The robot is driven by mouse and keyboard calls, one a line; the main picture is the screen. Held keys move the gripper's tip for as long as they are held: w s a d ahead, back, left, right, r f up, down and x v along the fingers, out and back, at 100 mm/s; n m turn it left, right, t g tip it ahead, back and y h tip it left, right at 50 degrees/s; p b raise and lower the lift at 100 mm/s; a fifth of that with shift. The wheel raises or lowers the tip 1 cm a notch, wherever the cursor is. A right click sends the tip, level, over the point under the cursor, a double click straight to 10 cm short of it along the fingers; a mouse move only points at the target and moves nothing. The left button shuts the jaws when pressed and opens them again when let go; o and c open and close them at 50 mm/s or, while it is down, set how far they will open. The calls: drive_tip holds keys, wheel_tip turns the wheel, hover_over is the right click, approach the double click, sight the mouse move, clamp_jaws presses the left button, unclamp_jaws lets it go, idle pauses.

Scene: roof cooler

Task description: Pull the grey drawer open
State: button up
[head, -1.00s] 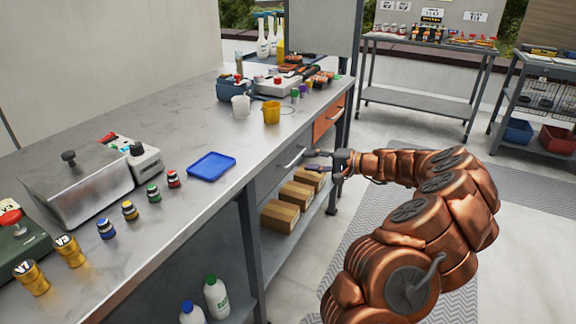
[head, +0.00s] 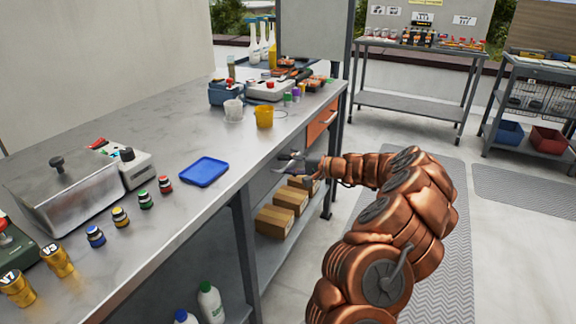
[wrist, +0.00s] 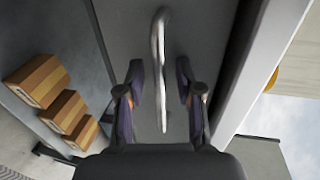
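The grey drawer (head: 263,182) sits under the front edge of the long counter, left of an orange drawer. In the wrist view its flat grey front (wrist: 205,40) fills the middle. Its silver bar handle (wrist: 158,45) runs lengthwise up the picture, between the two finger lines. My gripper (wrist: 159,98) is open, one finger on each side of the handle's near end, with gaps on both sides. In the head view my gripper (head: 290,164) is at the drawer front and hides part of it and of the handle.
The counter (head: 150,217) holds a blue tray (head: 203,172), small jars, a yellow cup (head: 264,117) and other items. The orange drawer (head: 322,121) is just beyond. Cardboard boxes (head: 273,221) stand on the shelf below. The floor to the right is clear.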

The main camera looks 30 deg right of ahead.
drive_tip(key=shift+c, duration=0.4)
clamp_jaws()
